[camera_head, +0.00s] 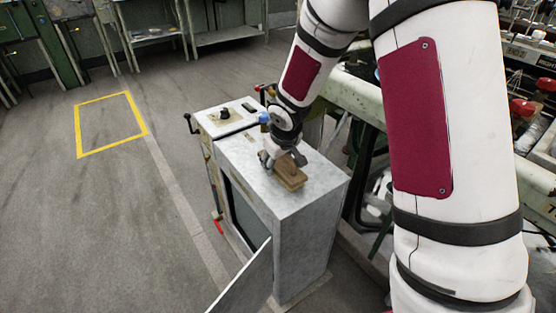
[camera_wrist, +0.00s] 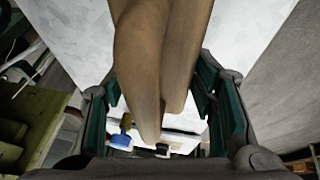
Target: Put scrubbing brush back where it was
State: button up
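The scrubbing brush (camera_head: 290,172) is a brown wooden block at the top of the grey cabinet (camera_head: 242,162). I cannot tell whether it touches the top. My gripper (camera_head: 283,160) is over the brush, pointing down. In the wrist view, the brush (camera_wrist: 160,60) stretches from the top edge down between the two fingers of my gripper (camera_wrist: 160,95). The fingers stand wide apart, with a visible gap beside the brush on the right. Contact on the left is unclear. The brush's underside is hidden.
The cabinet door (camera_head: 245,285) hangs open at the front. A lower unit (camera_head: 225,118) with a dark knob stands behind the cabinet. Green and white machinery (camera_head: 365,90) is close on the right. The floor on the left is clear, with a yellow outlined square (camera_head: 148,134).

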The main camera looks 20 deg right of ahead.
jog(key=o, duration=0.4)
jog(key=shift+c, duration=0.2)
jog(key=s+d+r+m+h+p, duration=0.1)
jog(key=s+r+p, duration=0.2)
jog(key=s+r, duration=0.45)
jog(key=s+d+r+p, duration=0.15)
jog(key=s+r, duration=0.25)
jog(key=r, duration=0.6)
jog(key=s+r+m+g, duration=0.1)
jog(key=s+r, duration=0.3)
jog(key=s, duration=1.1)
jog(key=s+a+r+m+g+y, duration=0.1)
jog(key=s+r+m+g, duration=0.1)
jog(key=s, duration=1.4)
jog(key=shift+a+r+g+p, duration=0.25)
jog(key=shift+r+g, duration=0.35)
jog(key=shift+r, duration=0.35)
